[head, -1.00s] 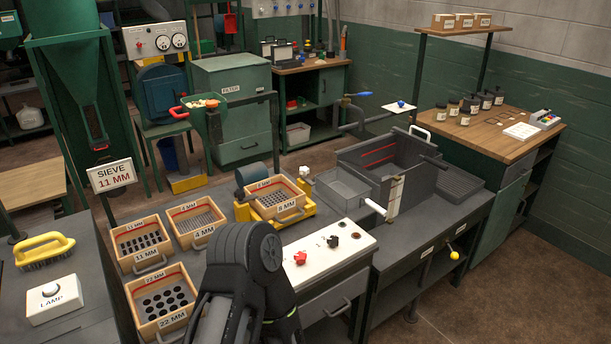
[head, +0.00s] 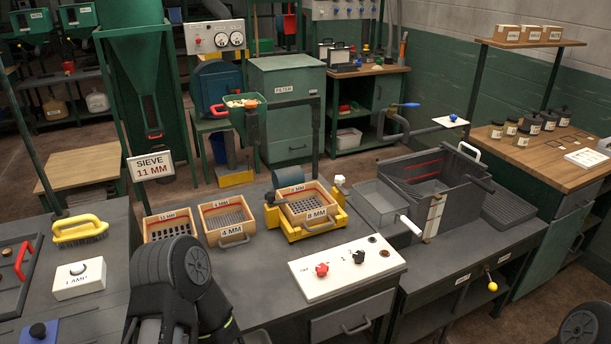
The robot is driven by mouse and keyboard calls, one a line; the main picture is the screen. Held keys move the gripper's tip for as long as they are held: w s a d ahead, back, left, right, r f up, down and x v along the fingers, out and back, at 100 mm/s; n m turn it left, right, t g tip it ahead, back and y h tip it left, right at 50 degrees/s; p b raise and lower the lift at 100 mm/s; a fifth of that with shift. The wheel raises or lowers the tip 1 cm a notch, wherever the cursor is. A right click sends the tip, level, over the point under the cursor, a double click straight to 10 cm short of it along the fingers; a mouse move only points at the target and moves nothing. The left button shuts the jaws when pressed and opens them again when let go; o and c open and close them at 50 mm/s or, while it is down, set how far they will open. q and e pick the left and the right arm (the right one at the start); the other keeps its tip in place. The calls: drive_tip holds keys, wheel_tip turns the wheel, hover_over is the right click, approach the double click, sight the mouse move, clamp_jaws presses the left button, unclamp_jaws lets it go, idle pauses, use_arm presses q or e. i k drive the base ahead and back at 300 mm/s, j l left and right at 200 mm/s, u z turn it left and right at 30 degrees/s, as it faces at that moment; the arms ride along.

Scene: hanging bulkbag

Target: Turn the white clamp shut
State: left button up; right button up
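A small white clamp knob (head: 340,182) stands at the right rear of the yellow shaker frame (head: 345,222). The 8 mm sieve box (head: 308,205) sits in that frame. The clamp's exact turn is too small to tell. A second white piece, a handle (head: 411,225), sticks out at the left front of the grey tank (head: 430,185). A dark arm link of mine stands at the bottom, left of centre, and another round link shows at the lower right corner. Neither of my grippers is in view.
The 11 mm sieve box (head: 168,225) and 4 mm sieve box (head: 228,222) stand left of the shaker. A white panel (head: 345,270) with red and black knobs lies in front of it. A yellow brush (head: 80,230) and lamp box (head: 78,278) are at left.

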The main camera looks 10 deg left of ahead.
sight(339, 179)
drive_tip(key=i+l+u, duration=0.15)
drive_tip(key=l, duration=0.25)
drive_tip(key=i+l+u, duration=0.1)
drive_tip(key=l, duration=0.3)
drive_tip(key=i+l+u, duration=0.15)
drive_tip(key=l, duration=0.25)
drive_tip(key=i+l+u, duration=0.1)
drive_tip(key=l, duration=0.35)
drive_tip(key=i+l+u, duration=0.15)
drive_tip(key=l, duration=0.3)
drive_tip(key=i+l, duration=0.1)
drive_tip(key=l, duration=0.3)
drive_tip(key=i+l, duration=0.1)
drive_tip(key=l, duration=0.3)
drive_tip(key=i+l, duration=0.1)
drive_tip(key=l, duration=0.3)
